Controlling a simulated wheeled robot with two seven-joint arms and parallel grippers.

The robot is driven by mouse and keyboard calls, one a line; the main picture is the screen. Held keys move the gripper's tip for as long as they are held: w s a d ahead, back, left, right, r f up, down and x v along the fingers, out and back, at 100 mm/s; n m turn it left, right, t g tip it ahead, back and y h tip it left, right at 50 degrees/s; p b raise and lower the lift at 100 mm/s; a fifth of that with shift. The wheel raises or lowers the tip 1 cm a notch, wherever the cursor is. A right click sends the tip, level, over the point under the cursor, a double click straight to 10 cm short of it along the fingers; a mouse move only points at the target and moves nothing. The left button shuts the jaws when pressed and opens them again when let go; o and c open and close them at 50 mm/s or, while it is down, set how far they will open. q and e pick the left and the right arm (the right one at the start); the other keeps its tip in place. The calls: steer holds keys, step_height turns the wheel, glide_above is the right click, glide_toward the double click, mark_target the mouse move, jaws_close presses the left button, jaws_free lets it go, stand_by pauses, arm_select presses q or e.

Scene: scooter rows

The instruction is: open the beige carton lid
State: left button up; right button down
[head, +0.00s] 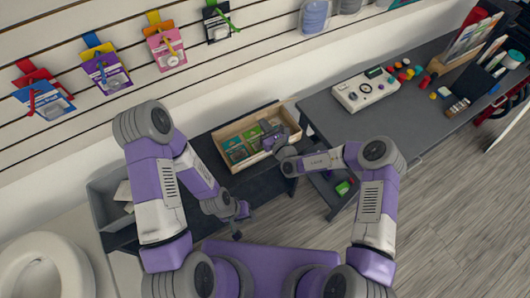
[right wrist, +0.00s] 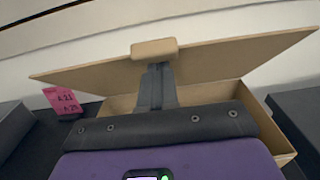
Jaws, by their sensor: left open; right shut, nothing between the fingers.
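The beige carton (head: 226,134) stands on a dark low table, with green and dark packs visible inside. Its lid (right wrist: 220,62) is raised and tilted back in the right wrist view, with a small beige tab (right wrist: 154,48) at its middle. My right gripper (right wrist: 155,72) is shut and empty, its tips just below the tab; I cannot tell if they touch it. In the head view my right gripper (head: 270,138) is over the carton's right part and hides some contents. My left gripper (head: 240,217) is open and empty, in front of the table, away from the carton.
A grey bin (head: 104,200) stands left of the carton. A pink price tag (right wrist: 62,101) is left of the carton. A grey desk (head: 335,125) with a light console (head: 363,91) stands to the right. Packs hang on the slatted wall behind. Floor at right is clear.

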mark_target(259, 117)
steer(key=shift+w+a+r, duration=0.2)
steer(key=shift+w+a, duration=0.2)
steer(key=shift+w, duration=0.15)
steer(key=shift+w+a+r, duration=0.15)
steer(key=shift+w+a, duration=0.25)
steer(key=shift+w, duration=0.15)
steer(key=shift+w, duration=0.1)
steer(key=shift+b+x, duration=1.05)
steer(key=shift+x, duration=1.4)
steer(key=shift+r, duration=0.2)
steer(key=shift+b+x, duration=1.1)
steer(key=shift+x, duration=0.9)
